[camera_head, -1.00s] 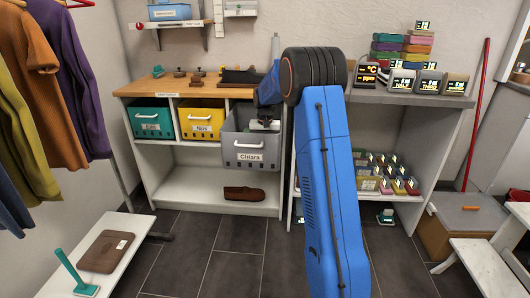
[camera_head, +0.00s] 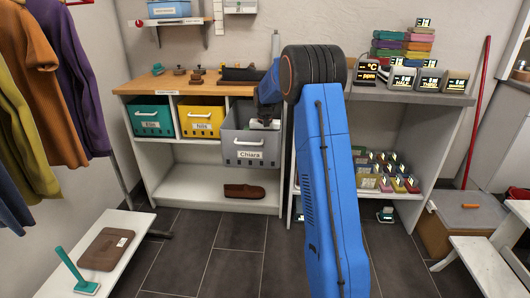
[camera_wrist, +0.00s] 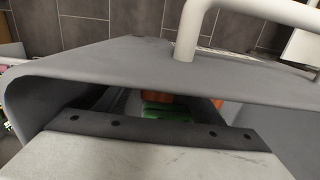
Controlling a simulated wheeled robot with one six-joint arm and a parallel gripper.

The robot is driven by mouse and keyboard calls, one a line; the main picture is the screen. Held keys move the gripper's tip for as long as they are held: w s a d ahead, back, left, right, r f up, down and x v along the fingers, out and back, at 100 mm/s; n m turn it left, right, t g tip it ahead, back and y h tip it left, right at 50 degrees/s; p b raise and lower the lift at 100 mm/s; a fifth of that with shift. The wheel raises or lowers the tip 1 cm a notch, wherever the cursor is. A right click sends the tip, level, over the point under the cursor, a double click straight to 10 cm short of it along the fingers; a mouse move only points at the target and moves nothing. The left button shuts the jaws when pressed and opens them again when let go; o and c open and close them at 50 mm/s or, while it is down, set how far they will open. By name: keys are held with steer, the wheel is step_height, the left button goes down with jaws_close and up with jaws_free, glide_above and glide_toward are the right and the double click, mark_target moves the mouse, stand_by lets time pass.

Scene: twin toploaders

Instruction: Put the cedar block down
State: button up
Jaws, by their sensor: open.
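My gripper (camera_head: 264,124) is at the grey bin labelled Chiara (camera_head: 243,151), over its open top, with my arm hiding the bin's right side. In the wrist view, the grey bin's rim (camera_wrist: 150,65) and white handle cross the picture in front of my gripper. Past the dark edge of my gripper, an orange-brown piece (camera_wrist: 158,98) and a green thing (camera_wrist: 165,112) show inside the bin. The orange-brown piece may be the cedar block; too little shows to be sure. My jaws are open, but the fingertips are mostly hidden.
A teal bin (camera_head: 152,120) and a yellow bin (camera_head: 201,121) stand left of the grey one. Small items lie on the wooden top (camera_head: 160,84) above. A brown shoe-like thing (camera_head: 244,191) is on the low shelf. A grey shelf unit (camera_head: 415,97) stands at right.

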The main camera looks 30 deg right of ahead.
step_height(320, 180, up, 13)
stand_by(0.4)
stand_by(0.5)
